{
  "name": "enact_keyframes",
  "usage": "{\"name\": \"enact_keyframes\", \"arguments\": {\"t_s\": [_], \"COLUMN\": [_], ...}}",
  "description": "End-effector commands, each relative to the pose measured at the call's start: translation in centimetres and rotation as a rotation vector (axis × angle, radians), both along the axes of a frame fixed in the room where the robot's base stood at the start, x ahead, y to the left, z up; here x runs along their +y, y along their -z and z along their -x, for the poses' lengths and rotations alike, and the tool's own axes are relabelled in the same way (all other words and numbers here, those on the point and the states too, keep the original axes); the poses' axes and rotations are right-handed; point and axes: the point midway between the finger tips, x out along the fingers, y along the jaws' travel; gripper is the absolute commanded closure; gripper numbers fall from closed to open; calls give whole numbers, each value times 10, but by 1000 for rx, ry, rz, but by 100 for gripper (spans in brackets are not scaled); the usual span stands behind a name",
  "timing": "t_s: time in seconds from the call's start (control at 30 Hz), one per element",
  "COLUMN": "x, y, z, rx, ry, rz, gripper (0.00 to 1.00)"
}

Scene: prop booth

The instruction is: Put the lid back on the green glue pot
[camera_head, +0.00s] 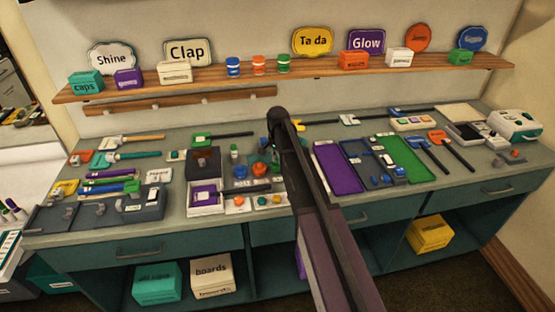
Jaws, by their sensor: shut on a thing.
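My arm reaches in from the bottom, and its bend covers part of the worktop. My gripper (272,158) is mostly hidden beside the bend, low over the middle of the worktop. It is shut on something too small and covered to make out. Close to its left stand a small green and white pot (235,153), a blue pot (240,171) and an orange-red pot (260,169). I cannot tell which is the glue pot, whether a lid is on it, or whether my gripper touches any of them.
A dark box (203,160) and a white tray with a purple panel (205,198) stand left of the pots. A purple board (337,168) and a green board (406,158) lie to the right. Jars (258,65) and signs line the shelf (330,75) above. The worktop is crowded.

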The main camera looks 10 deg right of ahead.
Motion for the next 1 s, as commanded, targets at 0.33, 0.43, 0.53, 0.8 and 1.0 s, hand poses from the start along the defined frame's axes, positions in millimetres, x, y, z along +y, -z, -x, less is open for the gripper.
{"name": "enact_keyframes", "arguments": {"t_s": [0.33, 0.43, 0.53, 0.8, 1.0], "x": [0, 0, 0, 0, -1], "y": [1, 1, 1, 1, 1], "z": [0, 0, 0, 0, 0], "rx": [0, 0, 0, 0, 0], "ry": [0, 0, 0, 0, 1], "rz": [0, 0, 0, 0, 0], "gripper": [100, 100, 100, 100, 68]}}
